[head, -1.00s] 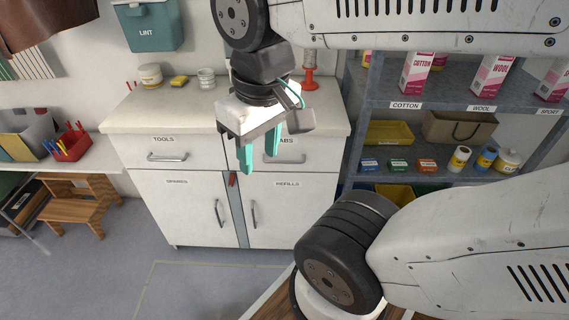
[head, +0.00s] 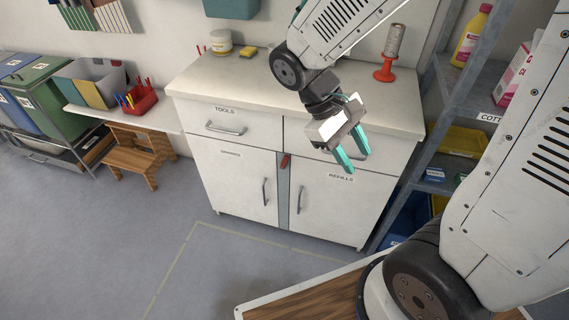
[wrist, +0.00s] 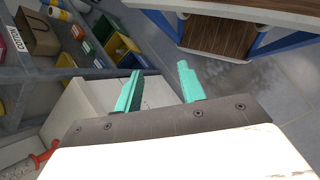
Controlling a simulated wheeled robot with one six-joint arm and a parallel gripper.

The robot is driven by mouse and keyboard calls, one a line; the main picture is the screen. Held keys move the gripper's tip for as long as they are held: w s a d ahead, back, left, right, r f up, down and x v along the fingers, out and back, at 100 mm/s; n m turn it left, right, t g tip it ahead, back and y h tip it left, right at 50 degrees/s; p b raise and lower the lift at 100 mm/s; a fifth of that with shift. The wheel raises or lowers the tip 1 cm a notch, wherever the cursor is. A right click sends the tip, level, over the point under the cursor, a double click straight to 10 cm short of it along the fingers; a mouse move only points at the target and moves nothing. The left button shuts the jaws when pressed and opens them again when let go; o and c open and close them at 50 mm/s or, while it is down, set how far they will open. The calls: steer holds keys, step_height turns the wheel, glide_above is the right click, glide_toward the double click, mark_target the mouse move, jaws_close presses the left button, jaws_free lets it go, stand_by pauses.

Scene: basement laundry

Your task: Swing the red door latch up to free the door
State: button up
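The red door latch (head: 285,161) is a small red piece at the top of the grey strip between the two lower doors of the white cabinet (head: 232,188). It looks near upright with a slight tilt; its exact angle is too small to tell. My gripper (head: 356,161) is open and empty, in front of the right side of the cabinet, to the right of the latch and apart from it. In the wrist view its two teal fingers (wrist: 158,82) stand apart with nothing between them. The latch does not show in the wrist view.
Door handles (head: 265,192) flank the grey strip, and a drawer handle (head: 226,129) sits above. A grey shelf unit (head: 452,100) stands close on the right. A wooden step stool (head: 140,155) stands at left. The floor before the cabinet is clear.

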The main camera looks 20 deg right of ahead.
steer(key=w+d+f+n+h, duration=0.2)
steer(key=w+f+n+h, duration=0.4)
steer(key=f, duration=0.3)
steer(key=n+t, duration=1.6)
steer(key=t, duration=0.4)
glide_toward(286, 159)
steer(key=shift+y, duration=0.3)
steer(key=x, duration=0.8)
steer(key=shift+d, duration=0.1)
